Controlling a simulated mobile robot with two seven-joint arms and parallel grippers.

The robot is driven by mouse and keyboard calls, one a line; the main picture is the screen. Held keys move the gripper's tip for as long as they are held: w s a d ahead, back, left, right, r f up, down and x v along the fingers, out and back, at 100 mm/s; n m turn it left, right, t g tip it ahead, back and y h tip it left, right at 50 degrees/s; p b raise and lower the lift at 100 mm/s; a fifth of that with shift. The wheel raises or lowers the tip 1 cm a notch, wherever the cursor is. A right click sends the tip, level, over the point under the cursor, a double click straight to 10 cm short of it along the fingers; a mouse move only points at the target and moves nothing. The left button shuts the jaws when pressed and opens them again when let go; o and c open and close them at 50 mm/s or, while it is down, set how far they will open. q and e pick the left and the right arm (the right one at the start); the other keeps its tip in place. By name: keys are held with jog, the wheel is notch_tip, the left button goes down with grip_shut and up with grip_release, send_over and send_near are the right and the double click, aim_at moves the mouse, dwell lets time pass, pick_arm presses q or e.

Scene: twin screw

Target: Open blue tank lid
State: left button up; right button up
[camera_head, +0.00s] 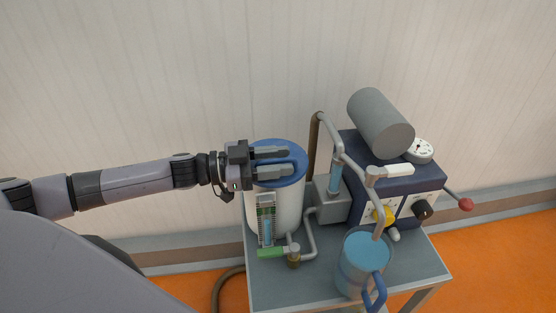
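The tank (289,212) is a white cylinder with a blue lid (276,146), standing at the left of the cart; the lid lies flat on its top. A blue loop handle (301,163) shows on the lid. My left gripper (272,162) reaches in from the left over the lid. Its two fingers are spread apart, one behind the other, close to the handle. I cannot tell whether they touch it. My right gripper is not in view.
The cart top (280,288) also bears a dark blue machine (405,180) with a grey cylinder (380,122), grey pipes, and a red-knobbed lever (465,204). A pale wall is behind.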

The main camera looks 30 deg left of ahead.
pick_arm(q)
grip_shut()
jog(key=shift+r, duration=0.15)
